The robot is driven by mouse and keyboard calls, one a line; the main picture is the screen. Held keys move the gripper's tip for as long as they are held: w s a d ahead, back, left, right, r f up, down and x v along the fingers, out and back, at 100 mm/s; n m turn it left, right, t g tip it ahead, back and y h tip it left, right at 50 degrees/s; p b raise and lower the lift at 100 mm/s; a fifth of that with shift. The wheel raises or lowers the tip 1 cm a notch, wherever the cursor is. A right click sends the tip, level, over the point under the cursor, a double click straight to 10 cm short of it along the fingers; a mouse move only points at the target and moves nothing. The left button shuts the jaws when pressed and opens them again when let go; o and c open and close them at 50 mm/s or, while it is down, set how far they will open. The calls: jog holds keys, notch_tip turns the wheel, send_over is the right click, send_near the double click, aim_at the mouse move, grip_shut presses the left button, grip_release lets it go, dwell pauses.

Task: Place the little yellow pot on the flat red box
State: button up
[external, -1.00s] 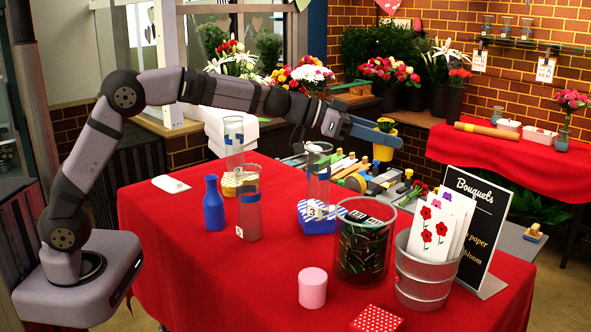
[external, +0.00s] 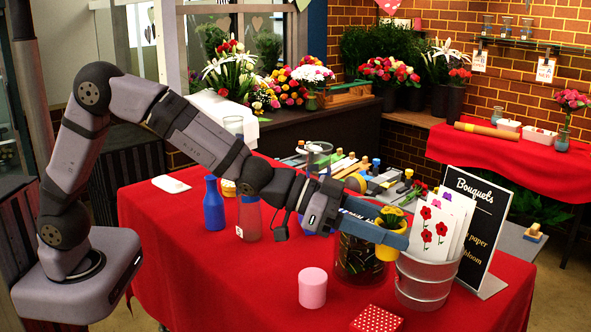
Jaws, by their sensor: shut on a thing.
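The little yellow pot (external: 386,251) holds a small plant with yellow flowers. My gripper (external: 392,236) is shut on it and holds it in the air, in front of the metal bucket and the dark glass container. The blue fingers hide part of the pot. The flat red box (external: 377,319) with white dots lies at the front edge of the table, below the pot in the picture. Nothing is on it, and its lower edge is cut off by the frame.
A pink cylinder (external: 312,288) stands left of the red box. The metal bucket (external: 424,290) with flower cards and the dark glass container (external: 350,265) stand behind it. A blue bottle (external: 213,206) and glass vases are farther left. Red cloth between them is bare.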

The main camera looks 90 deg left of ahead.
aim_at(387, 253)
notch_tip(387, 253, down, 5)
jog(key=shift+r, duration=0.1)
jog(key=shift+f+p, duration=1.4)
jog(key=shift+f, duration=3.9)
jog(key=shift+f, duration=0.1)
jog(key=shift+f, duration=0.15)
jog(key=o, duration=1.3)
